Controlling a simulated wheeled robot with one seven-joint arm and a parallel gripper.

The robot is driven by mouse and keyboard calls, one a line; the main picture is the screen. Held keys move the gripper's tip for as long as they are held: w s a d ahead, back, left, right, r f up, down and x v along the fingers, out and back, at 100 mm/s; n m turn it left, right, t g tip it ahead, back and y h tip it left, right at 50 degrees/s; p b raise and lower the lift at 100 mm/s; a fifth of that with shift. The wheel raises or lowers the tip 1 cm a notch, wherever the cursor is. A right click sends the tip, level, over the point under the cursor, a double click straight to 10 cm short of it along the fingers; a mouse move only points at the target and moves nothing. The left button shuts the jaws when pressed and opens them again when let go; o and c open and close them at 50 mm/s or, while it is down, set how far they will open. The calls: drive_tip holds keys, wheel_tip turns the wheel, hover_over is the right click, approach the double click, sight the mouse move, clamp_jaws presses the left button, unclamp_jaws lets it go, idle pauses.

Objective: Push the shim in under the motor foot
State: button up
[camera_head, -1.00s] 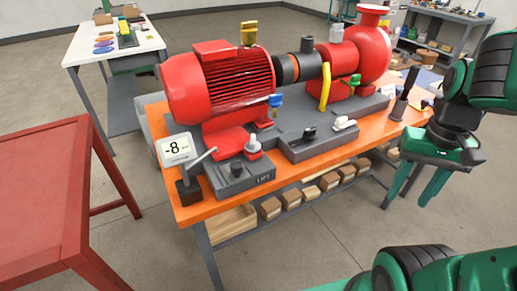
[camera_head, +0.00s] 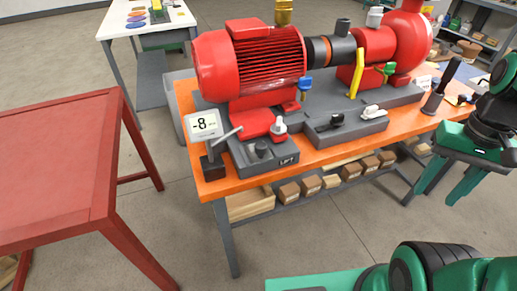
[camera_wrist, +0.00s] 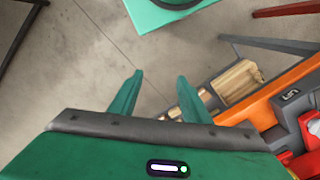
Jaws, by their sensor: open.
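The red motor (camera_head: 250,68) with its ribbed body sits on a grey base on the orange bench (camera_head: 320,155). Its red foot (camera_head: 252,122) shows at the near side, above a grey block marked LIFT (camera_head: 262,152). I cannot make out the shim in either view. A small display (camera_head: 203,125) reading -8 stands at the bench's left corner. My gripper (camera_head: 433,198) is at the right, in front of the bench's right end and well away from the motor. Its two green fingers point down, apart and empty; the wrist view shows them (camera_wrist: 159,76) over bare floor.
A red table (camera_head: 60,165) stands at the left, with a floor gap before the bench. A white table (camera_head: 145,22) with coloured discs stands behind. A dark upright handle (camera_head: 440,85) stands near the bench's right end.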

drive_tip(key=c, duration=0.3)
drive_tip(key=shift+w+a+r+n, duration=0.25)
drive_tip(key=shift+a+r+n, duration=0.15)
drive_tip(key=shift+a+r, duration=0.25)
clamp_jaws()
drive_tip(key=n, duration=0.9)
approach(268, 158)
drive_tip(key=s+r, duration=0.4)
drive_tip(key=s, duration=0.2)
drive_tip(key=f, duration=0.3)
drive_tip(key=w+f, duration=0.1)
drive_tip(key=f, duration=0.3)
drive_tip(key=w+f, duration=0.1)
drive_tip(key=f, duration=0.2)
drive_tip(key=shift+w+a+f, duration=0.15)
drive_tip(key=shift+w+a, duration=0.05)
drive_tip(key=shift+a, duration=0.2)
drive_tip(key=shift+w+a, duration=0.2)
drive_tip(key=shift+w, duration=0.5)
